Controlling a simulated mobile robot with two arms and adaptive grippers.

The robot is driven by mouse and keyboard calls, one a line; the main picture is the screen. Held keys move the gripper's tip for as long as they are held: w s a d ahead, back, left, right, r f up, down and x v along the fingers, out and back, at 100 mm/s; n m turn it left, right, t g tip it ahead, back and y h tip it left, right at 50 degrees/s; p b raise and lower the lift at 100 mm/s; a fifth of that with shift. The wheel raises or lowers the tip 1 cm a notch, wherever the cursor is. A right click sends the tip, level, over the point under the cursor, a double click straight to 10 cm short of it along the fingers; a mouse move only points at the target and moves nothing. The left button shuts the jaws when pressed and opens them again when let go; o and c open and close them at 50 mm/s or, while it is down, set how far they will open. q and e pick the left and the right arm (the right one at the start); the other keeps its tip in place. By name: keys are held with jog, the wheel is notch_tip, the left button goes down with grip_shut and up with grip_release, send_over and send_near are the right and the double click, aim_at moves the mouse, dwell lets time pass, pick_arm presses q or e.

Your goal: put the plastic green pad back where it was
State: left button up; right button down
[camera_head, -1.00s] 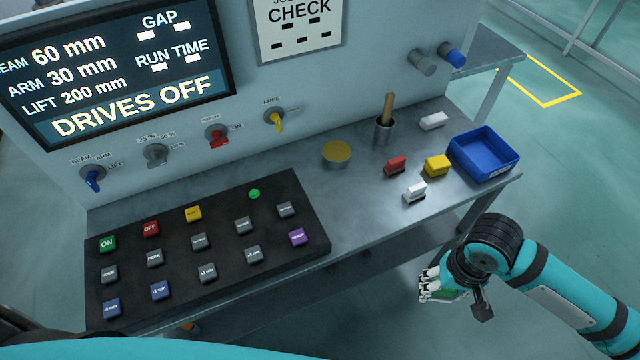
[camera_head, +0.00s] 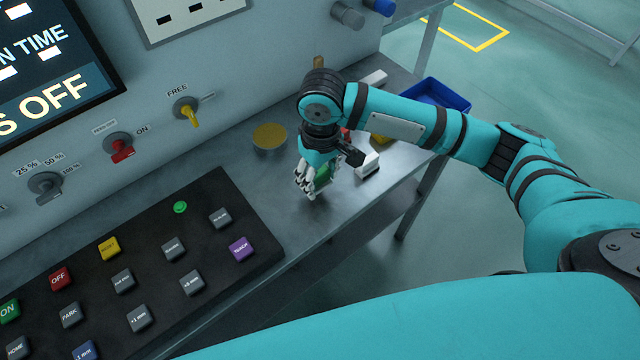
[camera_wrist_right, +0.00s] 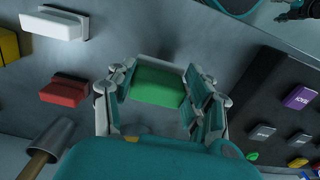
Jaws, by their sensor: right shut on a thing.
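The plastic green pad (camera_wrist_right: 158,87) lies between the fingers of my right gripper (camera_wrist_right: 163,98), which is shut on it. In the head view the green pad (camera_head: 323,176) is mostly hidden by the right gripper (camera_head: 311,184). The gripper points down over the bench, between the black button panel and a white-handled pad (camera_head: 368,164). I cannot tell whether the green pad touches the bench top.
A red pad (camera_wrist_right: 64,92) and a yellow pad (camera_wrist_right: 8,46) lie close by, partly hidden by my arm in the head view.

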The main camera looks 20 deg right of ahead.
aim_at(320, 186)
notch_tip(320, 186, down, 3)
jog(key=shift+f, duration=0.1)
pick_arm(q)
jog(key=w, duration=0.2)
jog(key=shift+w+d, duration=0.1)
jog(key=shift+w, duration=0.25)
jog(key=shift+s+r, duration=0.1)
jog(key=shift+r, duration=0.05)
pick_arm(e)
jog(key=shift+f, duration=0.1)
jog(key=c, duration=0.8)
grip_release()
jog(key=shift+o, duration=1.4)
pick_arm(q)
jog(key=shift+s, duration=0.5)
jog(key=shift+w, duration=0.1)
pick_arm(e)
notch_tip(320, 186, up, 12)
jog(key=shift+d+r, duration=0.1)
jog(key=shift+r, duration=0.05)
